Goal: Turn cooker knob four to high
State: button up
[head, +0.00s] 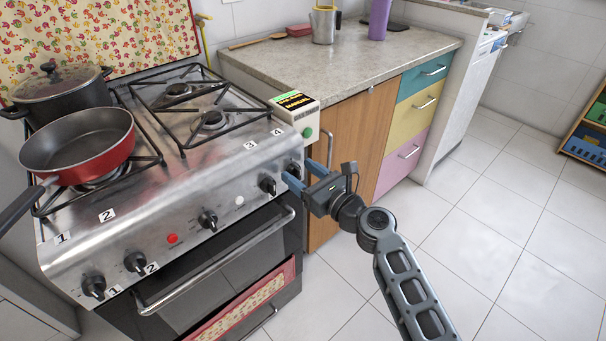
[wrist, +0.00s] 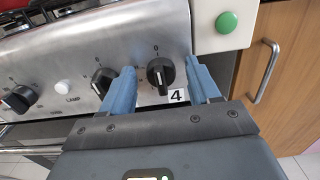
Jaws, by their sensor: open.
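The cooker (head: 190,185) has a steel front panel with a row of black knobs. Knob four (wrist: 160,73) is the rightmost; its "4" label (wrist: 178,96) is just below it in the wrist view. Its grip bar stands about upright, under a "0" mark. In the head view knob four (head: 294,170) is partly hidden by my gripper (head: 297,169). My gripper also shows in the wrist view (wrist: 160,66). It is open, with one blue finger on each side of knob four. Whether either finger touches the knob I cannot tell.
Another knob (wrist: 104,80) sits close left of my left finger. A box with a green button (wrist: 227,22) is to the right of the panel. A red pan (head: 80,145) and a dark pot (head: 60,92) stand on the left burners. The oven handle (head: 215,262) runs below.

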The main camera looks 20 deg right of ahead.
jog(key=c, duration=1)
jog(key=shift+f+n, duration=0.1)
jog(key=shift+n, duration=0.2)
jog(key=n+b, duration=0.1)
jog(key=n, duration=0.1)
jog(key=shift+a+f+n+b, duration=0.1)
jog(key=shift+a+n+b, duration=0.05)
jog(key=shift+n+b, duration=0.2)
jog(key=n+b, duration=0.2)
jog(key=n, duration=0.1)
jog(key=shift+s+a+n, duration=0.1)
jog(key=shift+n, duration=0.25)
jog(key=n+b, duration=0.1)
jog(key=n, duration=0.1)
jog(key=n+b, duration=0.1)
jog(key=n, duration=0.1)
jog(key=shift+a+f+b, duration=0.1)
jog(key=shift+f+b, duration=0.1)
jog(key=shift+b, duration=0.1)
jog(key=shift+n+b, duration=0.75)
jog(key=shift+n, duration=0.65)
